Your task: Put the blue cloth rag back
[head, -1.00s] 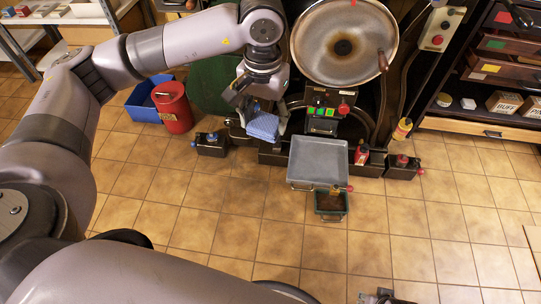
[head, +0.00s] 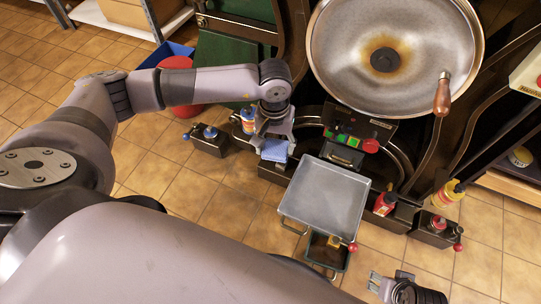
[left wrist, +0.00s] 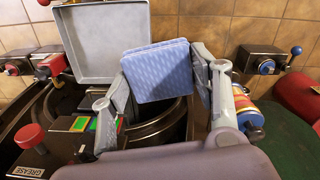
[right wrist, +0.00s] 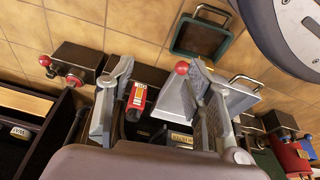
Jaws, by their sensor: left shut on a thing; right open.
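The blue cloth rag (head: 275,150) is a folded, light blue patterned square. It hangs below my left gripper (head: 272,138), above the floor by the press base. In the left wrist view the rag (left wrist: 157,72) is upright between the two fingers of my left gripper (left wrist: 160,85), which is shut on it. My right gripper (head: 392,283) is at the bottom of the head view, right of centre. In the right wrist view it (right wrist: 158,75) is open and empty, with its fingers apart.
A grey tray (head: 325,192) stands right of the rag, with a green-rimmed box (head: 328,254) below it. A lever block (head: 207,140) is left of the rag. A labelled can (head: 248,120) is close beside my left gripper. A red drum (head: 176,82) and blue bin (head: 160,57) stand further left.

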